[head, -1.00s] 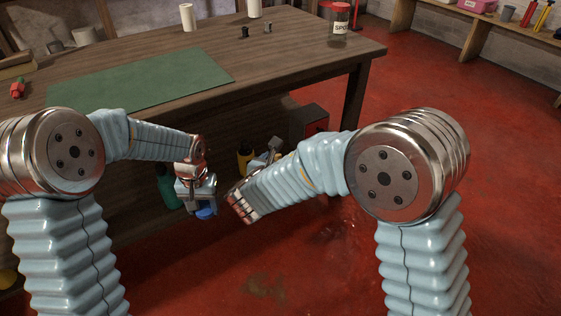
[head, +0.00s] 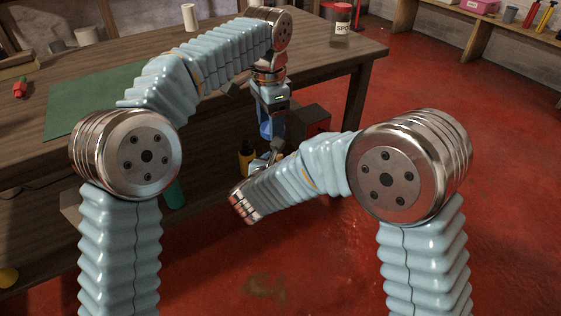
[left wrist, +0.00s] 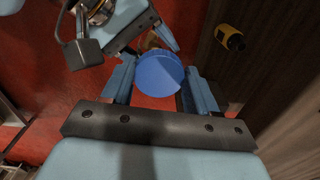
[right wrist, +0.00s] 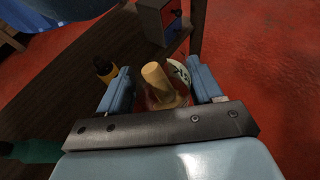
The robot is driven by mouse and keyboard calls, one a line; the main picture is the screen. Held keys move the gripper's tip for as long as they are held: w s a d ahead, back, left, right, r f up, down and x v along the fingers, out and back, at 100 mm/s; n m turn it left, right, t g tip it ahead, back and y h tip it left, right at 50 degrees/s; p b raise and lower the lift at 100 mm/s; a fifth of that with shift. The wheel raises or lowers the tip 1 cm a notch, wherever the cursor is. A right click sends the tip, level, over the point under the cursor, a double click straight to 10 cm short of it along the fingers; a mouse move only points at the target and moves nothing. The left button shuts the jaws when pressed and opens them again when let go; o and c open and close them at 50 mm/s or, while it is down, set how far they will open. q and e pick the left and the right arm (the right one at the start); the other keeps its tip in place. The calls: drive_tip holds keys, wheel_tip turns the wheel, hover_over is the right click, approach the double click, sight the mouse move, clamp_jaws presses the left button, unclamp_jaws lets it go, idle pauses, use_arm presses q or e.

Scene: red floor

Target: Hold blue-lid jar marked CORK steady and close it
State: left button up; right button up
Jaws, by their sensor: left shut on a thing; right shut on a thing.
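My left gripper (head: 268,118) is shut on a blue lid (head: 266,130) and holds it just above my right gripper (head: 268,154). The lid (left wrist: 158,75) shows as a round disc between the fingers in the left wrist view. My right gripper is shut on a clear jar (right wrist: 165,97) with tan contents and a pale label (right wrist: 180,73) at its far side; the lettering is not readable. In the left wrist view my right gripper shows beyond the lid, which mostly hides the jar. I cannot tell whether lid and jar touch.
The workbench (head: 310,62) with a green mat (head: 75,108) lies ahead, bearing a red-lidded jar (head: 342,22) at its right end. Below it are a yellow-and-black bottle (head: 246,160), a red box (head: 314,120) and a green bottle (head: 174,194). Red floor is open at right.

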use_arm(q)
drive_tip(key=shift+d+r, duration=0.25)
drive_tip(key=shift+d, duration=0.25)
drive_tip(key=shift+d+r, duration=0.25)
drive_tip(key=shift+d, duration=0.25)
drive_tip(key=shift+f, duration=0.15)
drive_tip(key=shift+f, duration=1.9)
drive_tip(key=shift+s+a, duration=0.1)
drive_tip(key=shift+f, duration=0.9)
drive_tip(key=shift+f, duration=0.5)
drive_tip(key=o, duration=1)
